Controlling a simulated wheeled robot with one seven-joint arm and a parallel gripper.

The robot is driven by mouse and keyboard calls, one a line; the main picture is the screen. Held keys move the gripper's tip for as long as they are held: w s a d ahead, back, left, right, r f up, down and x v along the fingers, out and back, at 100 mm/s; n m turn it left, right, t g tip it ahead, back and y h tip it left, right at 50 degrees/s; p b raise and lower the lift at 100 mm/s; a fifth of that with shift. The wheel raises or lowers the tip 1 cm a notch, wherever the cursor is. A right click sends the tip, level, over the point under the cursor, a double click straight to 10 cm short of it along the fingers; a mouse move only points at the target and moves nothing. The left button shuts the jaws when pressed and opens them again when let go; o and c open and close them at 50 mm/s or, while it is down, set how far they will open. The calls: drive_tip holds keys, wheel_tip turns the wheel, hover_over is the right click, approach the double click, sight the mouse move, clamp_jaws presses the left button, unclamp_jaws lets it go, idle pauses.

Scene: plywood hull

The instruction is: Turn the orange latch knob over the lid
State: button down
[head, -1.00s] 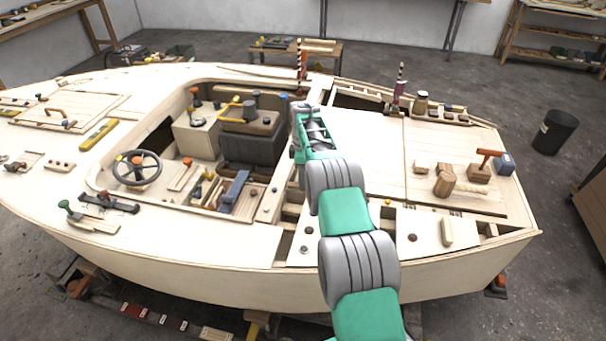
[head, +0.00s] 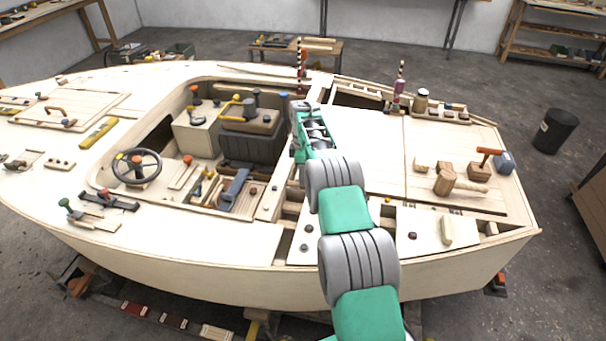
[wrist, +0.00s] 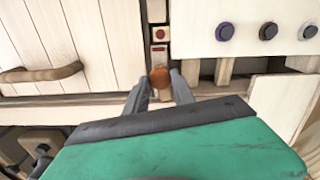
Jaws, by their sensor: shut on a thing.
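The orange latch knob (wrist: 160,77) sits between the two grey fingertips of my gripper (wrist: 160,86) in the wrist view. The fingers are shut on it from both sides. Just past the knob lies a narrow pale strip with a red mark. To its left is a planked pale wooden panel (wrist: 100,40) with a brown curved handle (wrist: 40,73), which looks like the lid. The latch's arm under the knob is too small to make out. In the head view my arm hides the knob and the fingertips.
A pale panel with several dark round knobs (wrist: 268,31) lies to the right in the wrist view. Open slots (wrist: 222,70) lie below it. In the head view a steering wheel (head: 137,167) and a dark seat box (head: 250,150) stand left of my arm; a mallet (head: 446,183) lies right.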

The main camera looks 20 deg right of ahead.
drive_tip(key=shift+f+m+b, duration=0.1)
drive_tip(key=shift+m+b, duration=0.25)
drive_tip(key=shift+m, duration=0.05)
drive_tip(key=m+b, duration=0.1)
drive_tip(key=m, duration=0.2)
drive_tip(key=shift+b, duration=0.35)
drive_tip(key=m+b, duration=0.1)
drive_tip(key=m, duration=1)
drive_tip(key=shift+m, duration=0.4)
drive_tip(key=m, duration=0.4)
drive_tip(key=shift+m, duration=0.3)
drive_tip(key=c, duration=1.1)
unclamp_jaws()
drive_tip(key=shift+o, duration=0.2)
